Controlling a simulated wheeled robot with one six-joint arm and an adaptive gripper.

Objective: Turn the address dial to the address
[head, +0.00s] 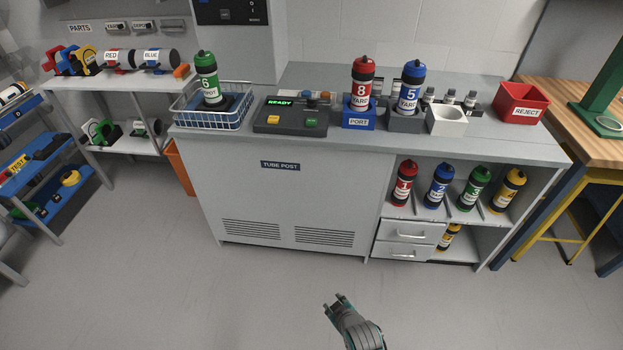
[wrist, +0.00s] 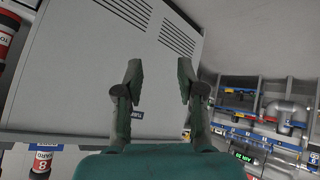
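A dark control console (head: 290,116) sits on the grey tube post cabinet. It has a lit READY display (head: 280,103), a yellow button (head: 273,119) and a green button (head: 312,122). I cannot make out an address dial for certain. A red canister marked 8 YARD (head: 362,82) stands upright in the blue PORT block (head: 359,124), right of the console. My gripper (head: 340,299) is in front of the cabinet, apart from it, low in the head view. In the wrist view my gripper (wrist: 160,72) has its fingers spread with nothing between them.
A wire basket (head: 213,117) with a green canister (head: 206,76) stands left of the console. Floor before the cabinet is clear.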

